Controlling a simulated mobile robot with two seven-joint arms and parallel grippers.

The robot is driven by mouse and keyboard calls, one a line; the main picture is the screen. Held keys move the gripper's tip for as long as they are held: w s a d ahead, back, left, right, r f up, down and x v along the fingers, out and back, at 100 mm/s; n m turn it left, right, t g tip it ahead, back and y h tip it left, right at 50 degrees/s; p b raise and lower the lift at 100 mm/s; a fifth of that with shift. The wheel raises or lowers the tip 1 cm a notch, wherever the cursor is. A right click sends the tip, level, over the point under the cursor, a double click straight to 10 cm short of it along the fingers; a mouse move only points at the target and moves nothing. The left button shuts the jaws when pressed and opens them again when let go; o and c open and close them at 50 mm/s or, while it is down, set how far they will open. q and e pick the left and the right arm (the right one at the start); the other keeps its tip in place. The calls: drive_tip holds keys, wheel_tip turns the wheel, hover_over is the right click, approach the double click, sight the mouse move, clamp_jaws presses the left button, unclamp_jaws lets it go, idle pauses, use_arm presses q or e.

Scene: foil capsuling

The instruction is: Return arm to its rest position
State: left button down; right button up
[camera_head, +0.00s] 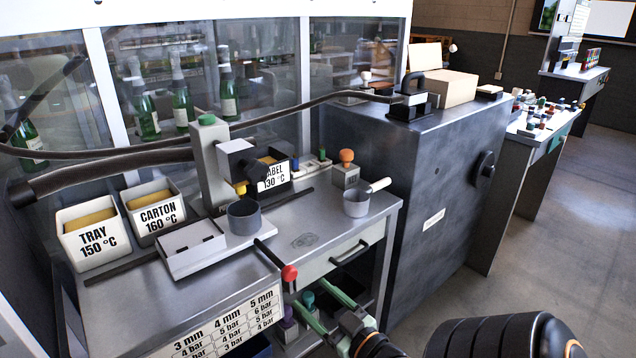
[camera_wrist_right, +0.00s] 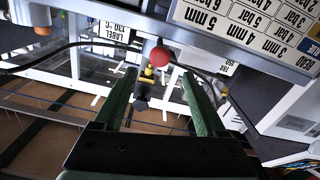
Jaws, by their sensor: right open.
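My right gripper (camera_head: 310,293) is at the lower middle of the head view, in front of the workbench and below its front edge. Its two green fingers are apart with nothing held between them. In the right wrist view the same gripper (camera_wrist_right: 158,78) shows its fingers spread wide. The red ball (camera_head: 289,272) of a black lever is close by the fingertips in the head view; it also shows between and beyond the fingers in the right wrist view (camera_wrist_right: 160,56). I cannot tell whether they touch. My left gripper does not show.
The workbench (camera_head: 300,240) carries a press, a grey cup (camera_head: 244,216), another cup (camera_head: 356,203), a white tray (camera_head: 192,247) and labelled bins. A dark cabinet (camera_head: 440,190) stands right; floor (camera_head: 570,240) beyond is clear.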

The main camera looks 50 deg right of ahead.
drive_tip(key=shift+s, duration=0.2)
idle(0.5)
drive_tip(key=s+a+f+n+g+y+p, duration=0.1)
drive_tip(key=a+f+g+y+p, duration=0.1)
drive_tip(key=a, duration=0.6)
drive_tip(key=s+a+f+g+y+p, duration=0.2)
drive_tip(key=a+f+g+p, duration=0.1)
drive_tip(key=a+f, duration=0.4)
drive_tip(key=s+a+f+n+g+y+p, duration=0.1)
drive_tip(key=s+a+f+g+y+p, duration=0.1)
drive_tip(key=a+f, duration=0.3)
drive_tip(key=a+g+p, duration=0.1)
drive_tip(key=a, duration=0.3)
drive_tip(key=shift+s+f+n+g, duration=0.15)
drive_tip(key=shift+n+g, duration=0.15)
drive_tip(key=shift+d, duration=0.1)
idle(0.4)
